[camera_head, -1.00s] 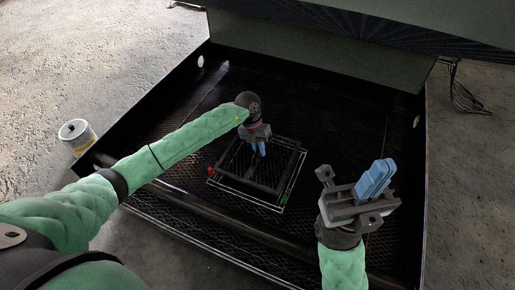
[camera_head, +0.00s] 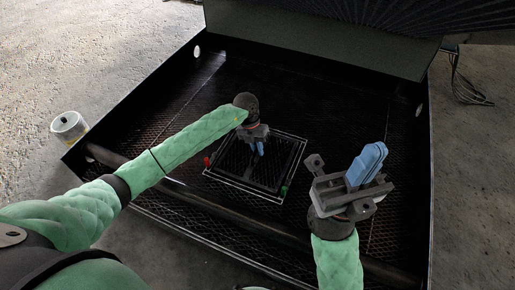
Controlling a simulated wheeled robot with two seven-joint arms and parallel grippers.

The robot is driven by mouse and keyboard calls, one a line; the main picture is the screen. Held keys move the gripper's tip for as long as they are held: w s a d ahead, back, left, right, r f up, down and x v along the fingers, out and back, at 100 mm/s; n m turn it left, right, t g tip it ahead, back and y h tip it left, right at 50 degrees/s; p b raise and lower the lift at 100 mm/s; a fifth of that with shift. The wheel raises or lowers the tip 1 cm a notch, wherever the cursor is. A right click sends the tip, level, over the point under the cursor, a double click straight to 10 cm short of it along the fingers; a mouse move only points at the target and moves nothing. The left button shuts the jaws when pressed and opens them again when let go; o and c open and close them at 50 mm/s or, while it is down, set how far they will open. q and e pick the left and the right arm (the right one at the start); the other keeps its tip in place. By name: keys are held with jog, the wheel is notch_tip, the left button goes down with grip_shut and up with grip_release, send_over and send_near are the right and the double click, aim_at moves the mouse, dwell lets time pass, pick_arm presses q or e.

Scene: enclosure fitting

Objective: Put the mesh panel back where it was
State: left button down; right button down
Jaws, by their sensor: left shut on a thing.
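The mesh panel (camera_head: 273,180), a dark square frame, is low over the middle of the black enclosure's floor. A thin pale square outline (camera_head: 240,187) shows around it, with a red piece (camera_head: 207,161) at its left corner and a green piece (camera_head: 284,190) at its lower right. The panel sits nearly within this outline; whether it touches the floor I cannot tell. My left gripper (camera_head: 257,150) points down, shut on the panel; its fingertips partly hide the grip. My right gripper (camera_head: 367,163) is raised at the right, its blue fingers close together and empty, apart from the panel.
The enclosure's dark walls (camera_head: 130,100) surround the mesh floor, and a dark bar (camera_head: 225,205) crosses its front. A raised lid (camera_head: 310,45) stands at the back. A white can (camera_head: 68,125) stands outside at left. Cables (camera_head: 466,90) lie outside at right.

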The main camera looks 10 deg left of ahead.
pick_arm(q)
jog(key=shift+f, duration=0.5)
dwell(0.7)
jog(key=c, duration=1.4)
grip_release()
jog(key=shift+o, duration=0.2)
jog(key=shift+f, duration=0.1)
jog(key=shift+w+a+r, duration=0.1)
jog(key=shift+a+r, duration=0.05)
jog(key=shift+r, duration=0.4)
jog(key=p+v, duration=0.1)
jog(key=v, duration=0.5)
jog(key=shift+r+p, duration=0.35)
jog(key=shift+w+a, duration=0.1)
